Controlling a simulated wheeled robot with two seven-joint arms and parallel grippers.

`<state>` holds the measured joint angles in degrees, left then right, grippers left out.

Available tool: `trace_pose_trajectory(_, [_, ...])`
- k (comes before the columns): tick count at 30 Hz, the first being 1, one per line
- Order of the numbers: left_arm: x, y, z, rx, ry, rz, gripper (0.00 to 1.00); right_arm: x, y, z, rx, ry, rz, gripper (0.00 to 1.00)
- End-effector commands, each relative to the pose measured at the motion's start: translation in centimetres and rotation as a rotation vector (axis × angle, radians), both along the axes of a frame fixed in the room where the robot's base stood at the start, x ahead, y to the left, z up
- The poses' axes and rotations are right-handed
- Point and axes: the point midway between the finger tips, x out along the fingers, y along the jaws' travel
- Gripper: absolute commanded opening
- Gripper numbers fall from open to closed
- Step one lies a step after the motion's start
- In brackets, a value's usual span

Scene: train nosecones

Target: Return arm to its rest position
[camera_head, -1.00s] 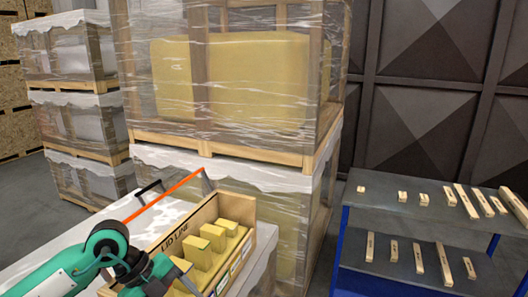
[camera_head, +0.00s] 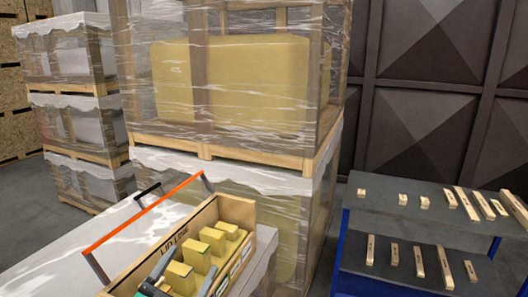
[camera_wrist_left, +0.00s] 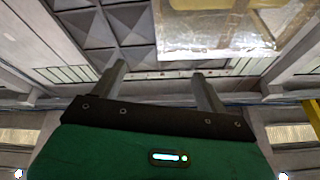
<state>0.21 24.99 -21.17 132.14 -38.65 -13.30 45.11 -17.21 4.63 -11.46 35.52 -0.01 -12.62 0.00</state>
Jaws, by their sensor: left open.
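My left gripper (camera_head: 180,276) shows only in part at the bottom edge of the head view, in front of the wooden box. In the left wrist view, its two fingers (camera_wrist_left: 158,74) stand apart with nothing between them. The wooden box (camera_head: 240,208) holds several yellow blocks (camera_head: 197,256) standing in a row. The gripper overlaps the near end of the box in the picture; I cannot tell whether it touches. Most of my left arm is out of the head view. My right gripper is not in view.
An orange bar handle (camera_head: 142,217) rises beside the box on a white-covered surface (camera_head: 60,262). Wrapped crates (camera_head: 230,90) stand behind. At right, a blue-framed shelf cart (camera_head: 400,230) carries several small wooden pieces. Grey floor shows between crates and cart.

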Motion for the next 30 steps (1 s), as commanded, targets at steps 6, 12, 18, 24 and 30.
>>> trace_pose_trajectory(6, [-0.9, 5.4, -9.4, -0.041, 0.417, 0.297, 0.75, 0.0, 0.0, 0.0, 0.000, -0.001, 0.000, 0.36])
trace_pose_trajectory(12, [-6.3, 8.4, -19.4, 0.022, 0.875, 0.447, 0.75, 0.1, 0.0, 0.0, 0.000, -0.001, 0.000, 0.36])
trace_pose_trajectory(18, [-13.7, 8.9, -26.1, 0.122, 1.262, 0.454, 0.75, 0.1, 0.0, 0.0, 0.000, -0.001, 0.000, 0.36])
trace_pose_trajectory(24, [-20.2, 8.5, -29.5, 0.206, 1.533, 0.392, 0.75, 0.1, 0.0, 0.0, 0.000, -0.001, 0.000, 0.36])
trace_pose_trajectory(30, [-23.4, 8.0, -32.7, 0.261, 1.684, 0.334, 0.75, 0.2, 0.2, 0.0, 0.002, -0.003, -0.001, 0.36])
